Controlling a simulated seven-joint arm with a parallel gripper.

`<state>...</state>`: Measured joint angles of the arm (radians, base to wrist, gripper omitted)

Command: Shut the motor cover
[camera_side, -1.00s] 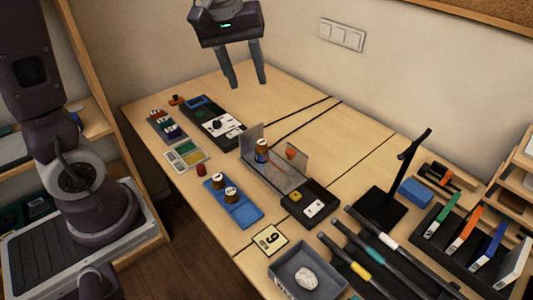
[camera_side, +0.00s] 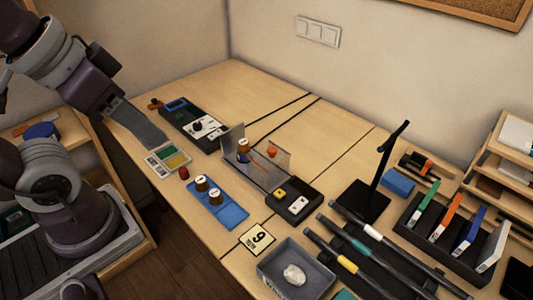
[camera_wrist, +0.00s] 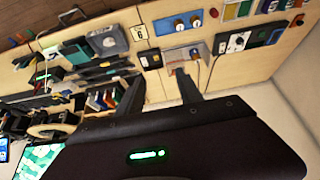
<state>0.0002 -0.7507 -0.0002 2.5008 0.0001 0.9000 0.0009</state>
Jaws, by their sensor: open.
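The motor bay (camera_side: 262,178) is a low grey tray near the middle of the table. The bay also shows in the wrist view (camera_wrist: 181,55), beyond my fingertips. My gripper (camera_side: 150,135) is at the table's left end, well left of the bay. In the wrist view my gripper (camera_wrist: 160,84) has its fingers apart with nothing between them.
A blue tray (camera_side: 232,215) with two brown knobs sits in front of the bay. A black box with yellow and white buttons (camera_side: 291,202) adjoins its right. A control panel (camera_side: 195,125) lies left. A black stand (camera_side: 375,180) rises at right. The table behind the bay is clear.

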